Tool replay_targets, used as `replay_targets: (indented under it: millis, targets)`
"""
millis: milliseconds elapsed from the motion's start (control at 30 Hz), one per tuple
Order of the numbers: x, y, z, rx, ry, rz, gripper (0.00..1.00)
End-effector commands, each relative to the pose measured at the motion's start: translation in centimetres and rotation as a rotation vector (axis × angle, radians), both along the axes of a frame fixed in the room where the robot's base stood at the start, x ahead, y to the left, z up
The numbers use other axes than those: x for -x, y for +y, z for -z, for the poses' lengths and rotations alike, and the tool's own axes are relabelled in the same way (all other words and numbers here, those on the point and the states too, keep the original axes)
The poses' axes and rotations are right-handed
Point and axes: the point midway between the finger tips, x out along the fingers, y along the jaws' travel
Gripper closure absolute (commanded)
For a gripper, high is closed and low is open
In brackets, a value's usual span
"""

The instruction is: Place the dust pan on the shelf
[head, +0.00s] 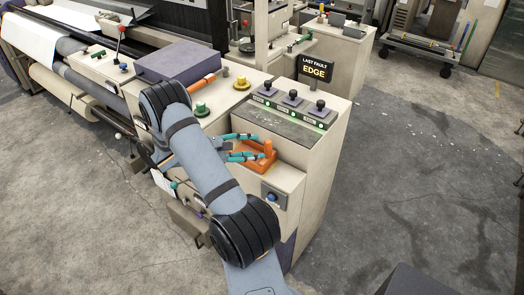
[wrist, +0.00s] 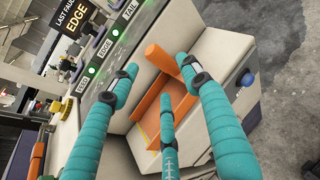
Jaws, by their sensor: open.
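The orange dust pan (head: 262,160) sits on a lower ledge (head: 291,157) at the front of the loom's end cabinet. In the wrist view the dust pan (wrist: 181,103) lies under and between my fingers, its thick handle at the upper end. My gripper (head: 243,146) has teal fingers spread open over the dust pan's left side. In the wrist view my gripper (wrist: 160,80) is open, with one fingertip close to the handle; I cannot tell whether they touch. Nothing is clearly held. I cannot tell which surface is the named shelf.
A panel with three black knobs (head: 292,99) and green lights stands behind the dust pan, under a "LAST FAULT EDGE" sign (head: 316,70). A blue-button box (head: 273,195) is on the cabinet front. Yellow and green knobs and an orange cylinder (head: 201,84) are on the top. Open floor lies right.

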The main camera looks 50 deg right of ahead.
Motion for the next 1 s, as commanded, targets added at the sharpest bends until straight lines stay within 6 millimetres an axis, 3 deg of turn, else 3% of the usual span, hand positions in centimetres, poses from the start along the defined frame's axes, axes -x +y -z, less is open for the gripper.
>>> replay_targets:
  millis: [100, 300, 867, 1000]
  targets:
    - [-0.8, 2.1, -0.8, 0.001, -0.003, 0.0, 0.53]
    - [-1.5, 4.4, -1.9, 0.0, 0.0, 0.001, 0.53]
    - [-1.7, 5.0, -2.1, 0.0, 0.001, 0.002, 0.53]
    - [-1.8, 5.7, 0.0, -0.017, -0.015, -0.003, 0.53]
